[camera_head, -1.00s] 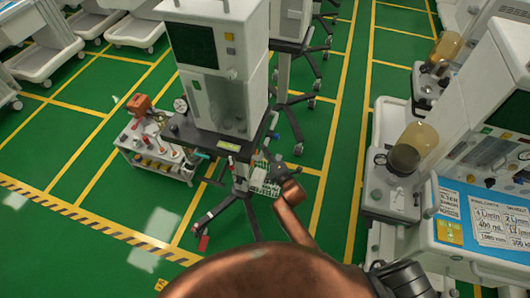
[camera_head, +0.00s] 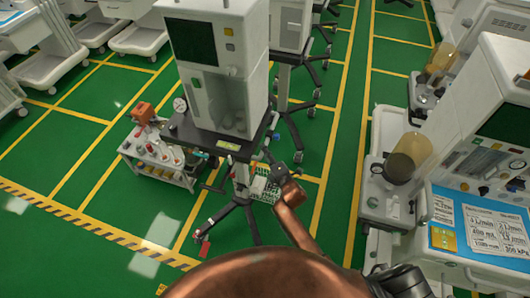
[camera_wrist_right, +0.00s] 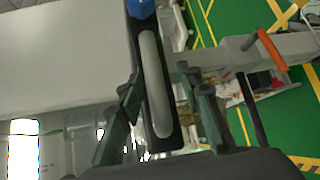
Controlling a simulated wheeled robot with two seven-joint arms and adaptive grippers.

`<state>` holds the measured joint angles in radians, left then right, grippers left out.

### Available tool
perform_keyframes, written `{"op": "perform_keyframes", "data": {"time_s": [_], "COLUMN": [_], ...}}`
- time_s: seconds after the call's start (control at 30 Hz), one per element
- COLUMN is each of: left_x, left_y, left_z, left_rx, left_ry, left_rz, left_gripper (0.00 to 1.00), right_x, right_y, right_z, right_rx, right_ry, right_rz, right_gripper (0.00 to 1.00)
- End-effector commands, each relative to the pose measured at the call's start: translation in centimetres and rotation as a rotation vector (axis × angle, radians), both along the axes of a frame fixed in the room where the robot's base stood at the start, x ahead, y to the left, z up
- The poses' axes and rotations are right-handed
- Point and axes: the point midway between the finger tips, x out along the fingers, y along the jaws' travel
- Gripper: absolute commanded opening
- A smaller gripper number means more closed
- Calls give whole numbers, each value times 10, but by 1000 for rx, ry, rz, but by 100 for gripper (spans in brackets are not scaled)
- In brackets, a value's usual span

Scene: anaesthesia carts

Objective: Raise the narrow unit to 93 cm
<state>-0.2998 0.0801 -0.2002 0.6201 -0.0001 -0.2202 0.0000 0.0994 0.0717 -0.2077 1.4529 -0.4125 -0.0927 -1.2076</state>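The narrow unit (camera_head: 208,85) is a tall white cabinet with a dark screen, standing on a dark platform (camera_head: 190,133) over a wheeled column stand in the head view. My right gripper (camera_head: 272,172) is beside the platform's right front, near the column. In the right wrist view, the fingers of my right gripper (camera_wrist_right: 162,77) stand apart on either side of a long grey, dark-edged bar (camera_wrist_right: 155,95). The bar lies between them; contact is hard to tell. An orange-tipped lever (camera_wrist_right: 272,50) shows at the right. My left gripper is not in view.
A low cart (camera_head: 165,160) with bottles and an orange box stands left of the stand. White anaesthesia machines (camera_head: 480,180) line the right. The stand's legs spread on the green floor (camera_head: 90,200). Floor at the lower left is clear.

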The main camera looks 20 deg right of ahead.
Motion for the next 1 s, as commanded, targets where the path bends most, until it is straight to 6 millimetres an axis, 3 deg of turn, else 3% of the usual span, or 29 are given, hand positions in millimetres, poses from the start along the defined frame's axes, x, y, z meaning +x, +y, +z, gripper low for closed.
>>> {"op": "perform_keyframes", "data": {"time_s": [0.23, 0.37, 0.8, 1.0], "left_x": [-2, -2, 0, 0], "left_y": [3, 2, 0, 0], "left_z": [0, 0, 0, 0], "left_rx": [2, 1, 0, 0], "left_ry": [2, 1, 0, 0], "left_rz": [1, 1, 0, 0], "left_gripper": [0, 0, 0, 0], "right_x": [-2, -13, -96, -114], "right_y": [-1, -4, -18, -21], "right_z": [0, 0, 13, 16], "right_rx": [1, 0, 0, 0], "right_ry": [0, 2, 2, 0], "right_rz": [-1, -2, 0, 0], "right_gripper": [33, 33, 33, 33]}}
